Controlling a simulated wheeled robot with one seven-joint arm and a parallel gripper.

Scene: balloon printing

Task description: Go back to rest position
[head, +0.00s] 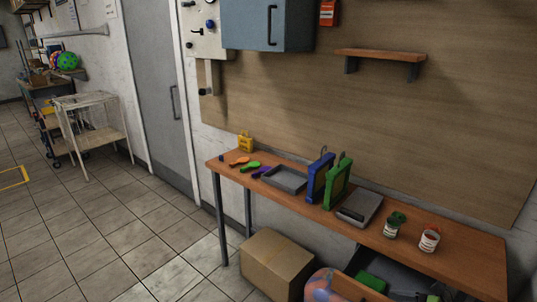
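My gripper and arm do not show in the head view, so their pose is hidden. A wooden table (452,262) stands along the wall. On it are orange, green and purple balloon-like pieces (250,167), a grey tray (285,180), a blue frame (319,178) and a green frame (338,183) standing upright, a grey flat device (359,209), a jar with a green label (391,228) and a jar with a red label (429,240). A small yellow object (245,142) stands at the table's far left end.
A cardboard box (277,265) and a patterned round thing (319,287) are below the table. A grey cabinet (268,25) and a wooden shelf (381,56) hang on the wall. A pale rack (92,120) stands left of the grey door (155,85).

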